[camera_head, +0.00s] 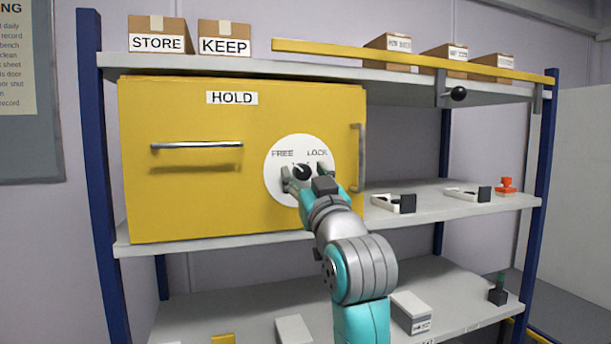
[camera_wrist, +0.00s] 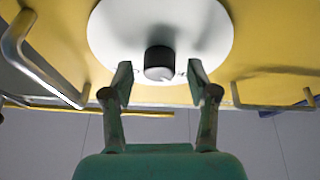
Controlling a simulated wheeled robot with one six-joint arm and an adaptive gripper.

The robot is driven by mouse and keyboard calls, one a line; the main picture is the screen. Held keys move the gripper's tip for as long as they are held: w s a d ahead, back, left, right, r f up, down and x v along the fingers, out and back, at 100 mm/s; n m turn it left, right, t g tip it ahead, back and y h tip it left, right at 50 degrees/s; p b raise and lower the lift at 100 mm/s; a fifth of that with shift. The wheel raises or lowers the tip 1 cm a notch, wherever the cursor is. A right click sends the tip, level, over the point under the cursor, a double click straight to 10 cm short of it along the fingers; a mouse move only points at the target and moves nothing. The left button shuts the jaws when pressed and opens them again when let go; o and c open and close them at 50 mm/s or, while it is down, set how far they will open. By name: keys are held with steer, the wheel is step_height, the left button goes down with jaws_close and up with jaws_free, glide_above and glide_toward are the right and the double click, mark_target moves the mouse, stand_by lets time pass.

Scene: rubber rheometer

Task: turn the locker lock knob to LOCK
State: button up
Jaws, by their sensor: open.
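The yellow locker (camera_head: 190,200) stands on the middle shelf with a HOLD label. Its round white dial (camera_head: 272,185) is marked FREE at upper left and LOCK at upper right. The black lock knob (camera_head: 302,172) is at the dial's centre; which mark it points to is unclear. In the wrist view the knob (camera_wrist: 159,63) is a short dark cylinder on the white disc. My gripper (camera_head: 306,175) is in front of the dial. In the wrist view my gripper (camera_wrist: 159,72) is open, one finger on each side of the knob, with gaps visible.
A horizontal handle (camera_head: 197,146) and a vertical handle (camera_head: 358,158) stick out from the locker face, the vertical one just right of the dial. A yellow bar (camera_head: 410,61) runs along the top shelf. Small latched items (camera_head: 394,203) sit on the middle shelf at right.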

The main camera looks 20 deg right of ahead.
jaws_close()
steer(key=shift+m, duration=0.4)
steer(key=m+h, duration=0.1)
steer(key=m, duration=0.2)
steer(key=m+h, duration=0.2)
steer(key=m, duration=0.1)
steer(key=shift+a+r+g, duration=0.1)
steer(key=shift+g, duration=0.2)
steer(key=m+g+h, duration=0.1)
steer(key=m, duration=0.2)
steer(key=m+h, duration=0.2)
steer(key=m, duration=0.1)
steer(key=shift+m+g, duration=0.3)
steer(key=shift+g, duration=0.1)
steer(key=m+g, duration=0.1)
steer(key=m, duration=0.1)
steer(key=m+h, duration=0.1)
steer(key=m, duration=0.2)
steer(key=shift+r+g, duration=0.1)
steer(key=shift+g, duration=0.3)
steer(key=shift+m+g, duration=0.7)
steer(key=shift+m, duration=1.3)
